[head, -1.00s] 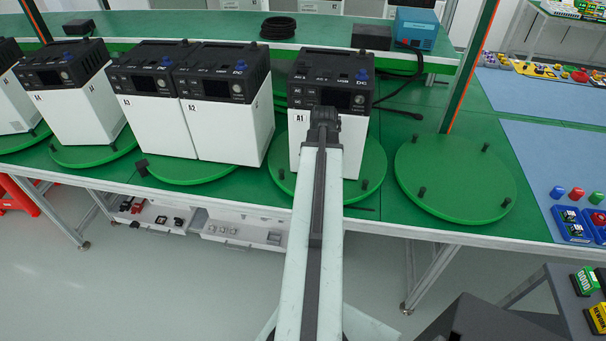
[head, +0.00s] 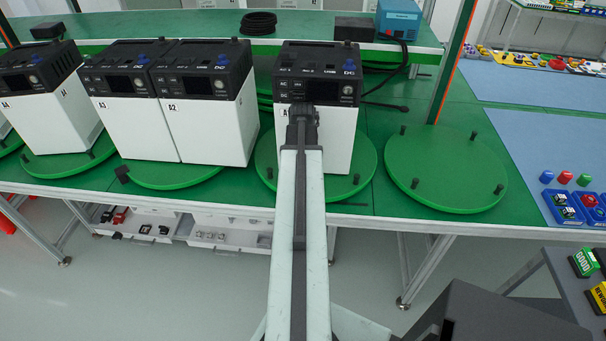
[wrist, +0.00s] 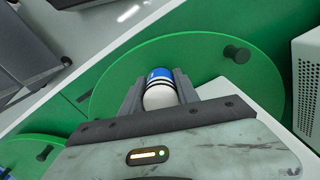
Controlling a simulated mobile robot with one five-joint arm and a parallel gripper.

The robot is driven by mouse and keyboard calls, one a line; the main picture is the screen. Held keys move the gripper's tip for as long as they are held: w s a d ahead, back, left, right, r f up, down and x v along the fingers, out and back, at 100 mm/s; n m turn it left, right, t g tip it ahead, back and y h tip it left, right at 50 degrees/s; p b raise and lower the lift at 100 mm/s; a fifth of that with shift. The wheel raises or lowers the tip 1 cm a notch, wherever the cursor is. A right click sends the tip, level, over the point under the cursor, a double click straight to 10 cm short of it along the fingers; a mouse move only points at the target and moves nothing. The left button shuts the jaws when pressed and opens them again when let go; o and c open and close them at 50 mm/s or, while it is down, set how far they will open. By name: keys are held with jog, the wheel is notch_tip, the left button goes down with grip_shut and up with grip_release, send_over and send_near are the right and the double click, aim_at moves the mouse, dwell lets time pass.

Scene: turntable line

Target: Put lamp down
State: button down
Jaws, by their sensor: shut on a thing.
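The lamp (wrist: 159,90), a small rounded piece with a white end and a blue band, is between the two fingers of my gripper (wrist: 158,88) in the wrist view. The fingers are shut on it, over a green turntable (wrist: 107,84). I cannot tell whether the lamp touches anything below. In the head view my gripper (head: 302,118) is in front of the white and black unit A1 (head: 338,135), and the lamp is hidden there.
Unit A1 stands on a green turntable (head: 366,165). Units A2 (head: 212,135) and A3 (head: 137,128) stand to the left. An empty turntable (head: 447,167) with black pegs lies to the right. Blue, red and green caps (head: 565,177) are at the far right.

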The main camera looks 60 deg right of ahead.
jog(key=c, duration=0.9)
grip_release()
jog(key=shift+f, duration=0.1)
notch_tip(320, 180, up, 13)
jog(key=p, duration=1.2)
jog(key=shift+f, duration=0.3)
jog(key=w+a+n, duration=0.9)
jog(key=w+a, duration=1.2)
jog(key=a, duration=0.4)
jog(key=w+a+n, duration=0.2)
jog(key=a+n, duration=0.2)
jog(key=a, duration=1)
jog(key=w+a+n, duration=0.2)
jog(key=a+n, duration=0.2)
jog(key=a, duration=1)
jog(key=shift+w+f, duration=0.25)
jog(key=shift+w, duration=0.05)
